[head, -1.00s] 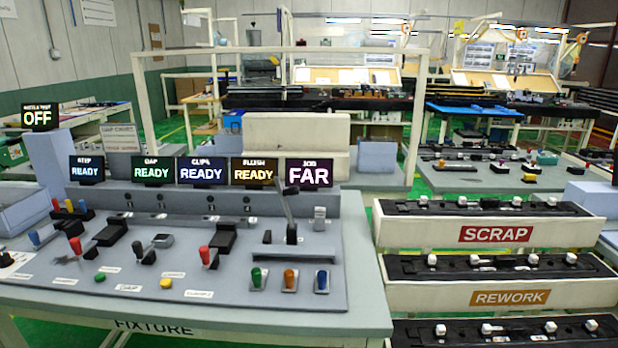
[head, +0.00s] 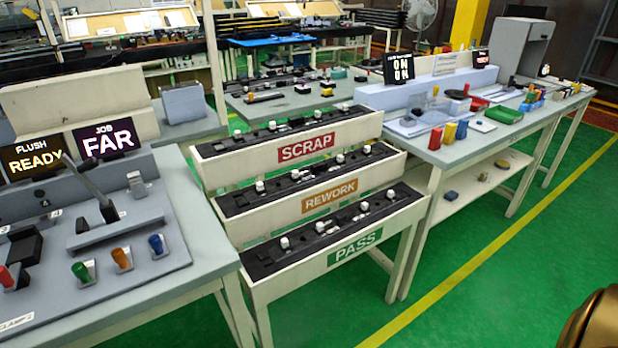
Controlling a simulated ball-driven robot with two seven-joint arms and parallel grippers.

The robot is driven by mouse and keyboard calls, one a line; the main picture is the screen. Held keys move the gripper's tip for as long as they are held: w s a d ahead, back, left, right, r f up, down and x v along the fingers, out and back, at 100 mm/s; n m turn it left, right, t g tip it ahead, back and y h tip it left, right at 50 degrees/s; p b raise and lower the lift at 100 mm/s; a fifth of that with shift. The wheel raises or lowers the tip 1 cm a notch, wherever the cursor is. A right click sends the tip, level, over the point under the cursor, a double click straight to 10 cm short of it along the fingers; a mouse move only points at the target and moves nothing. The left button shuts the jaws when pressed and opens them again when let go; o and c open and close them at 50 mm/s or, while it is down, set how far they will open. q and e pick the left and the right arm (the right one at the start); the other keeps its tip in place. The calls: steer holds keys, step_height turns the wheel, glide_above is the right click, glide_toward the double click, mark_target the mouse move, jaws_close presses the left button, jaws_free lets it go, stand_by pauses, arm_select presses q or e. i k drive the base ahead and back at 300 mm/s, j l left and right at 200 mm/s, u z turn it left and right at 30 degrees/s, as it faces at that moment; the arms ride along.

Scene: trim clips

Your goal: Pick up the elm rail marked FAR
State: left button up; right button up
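I cannot make out an elm rail marked FAR in the head view. Three stepped racks stand in the middle: the SCRAP rack (head: 240,165), the REWORK rack (head: 260,207) and the PASS rack (head: 290,284). Each has a long black bed with several small white blocks along it. Neither gripper shows. A rounded brass-coloured part of mine is at the bottom right corner.
A right-hand bench (head: 470,152) carries a display, coloured blocks, a green tray (head: 503,115) and a grey box-shaped hood (head: 522,52). The fixture bench has a lever and coloured knobs. Green floor (head: 480,270) with a yellow line is open at the lower right.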

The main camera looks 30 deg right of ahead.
mark_target(287, 247)
steer(key=z, duration=1.25)
steer(key=u, duration=0.35)
steer(key=i+l+u, duration=0.25)
steer(key=l, duration=0.15)
steer(key=l+u, duration=0.3)
steer(key=i+l+u, duration=0.1)
steer(key=l+u, duration=0.15)
steer(key=l, duration=0.3)
